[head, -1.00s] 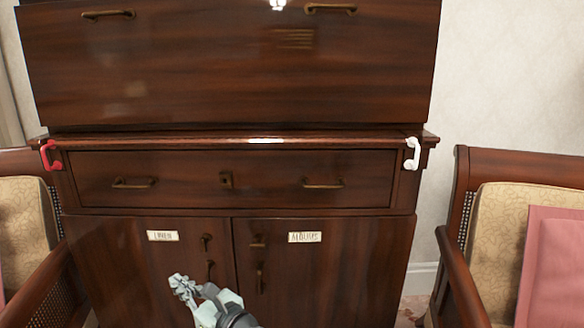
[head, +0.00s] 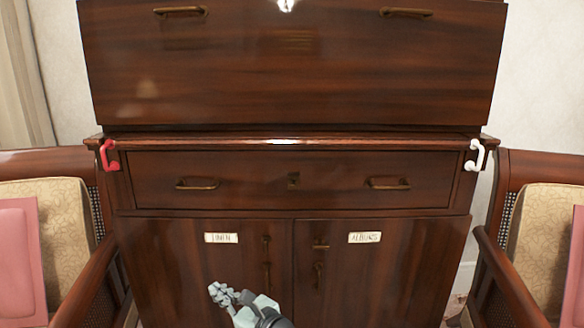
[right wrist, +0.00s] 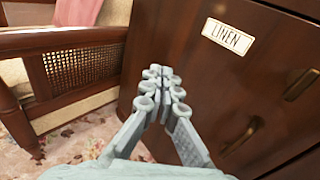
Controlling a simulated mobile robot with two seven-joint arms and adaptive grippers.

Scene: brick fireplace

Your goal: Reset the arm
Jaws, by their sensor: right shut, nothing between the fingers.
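My right gripper (head: 226,294) is low in the head view, in front of the left lower door of a dark wooden cabinet (head: 290,80). In the right wrist view the gripper (right wrist: 157,84) has its fingertips together, with nothing between them. Its tips are close to the cabinet's lower door, beside the LINEN label (right wrist: 228,36); I cannot tell whether they touch. My left gripper is not in view.
A cane-sided armchair with a pink cushion (head: 22,262) stands left of the cabinet, another armchair (head: 540,225) right of it. A red handle (head: 108,155) and a white handle (head: 475,156) sit at the cabinet's ledge ends. The label ALBUMS (head: 365,237) marks the right door.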

